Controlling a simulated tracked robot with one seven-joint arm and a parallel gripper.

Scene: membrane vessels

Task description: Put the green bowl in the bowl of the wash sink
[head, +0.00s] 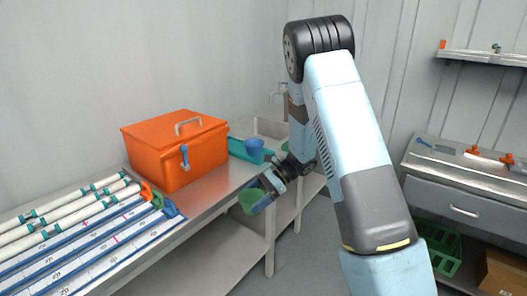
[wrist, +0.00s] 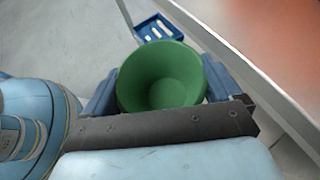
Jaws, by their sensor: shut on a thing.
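The green bowl (head: 249,202) is held at the tip of my gripper (head: 262,193), over the front edge of the steel bench and tilted in the head view. In the wrist view the green bowl (wrist: 162,80) sits between the two blue fingers of my gripper (wrist: 160,88), which are shut on it. Its open mouth faces the wrist camera and its inside looks empty. The wash sink (head: 262,127) is at the far end of the bench, beyond my gripper. My arm hides the right part of the sink.
A blue cup (head: 254,147) and a teal tray (head: 238,150) stand before the sink. A large orange box (head: 172,150) is left of them. Long membrane tubes (head: 70,205) cover the near bench. Bare bench top lies between box and gripper. A side counter (head: 470,165) stands right.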

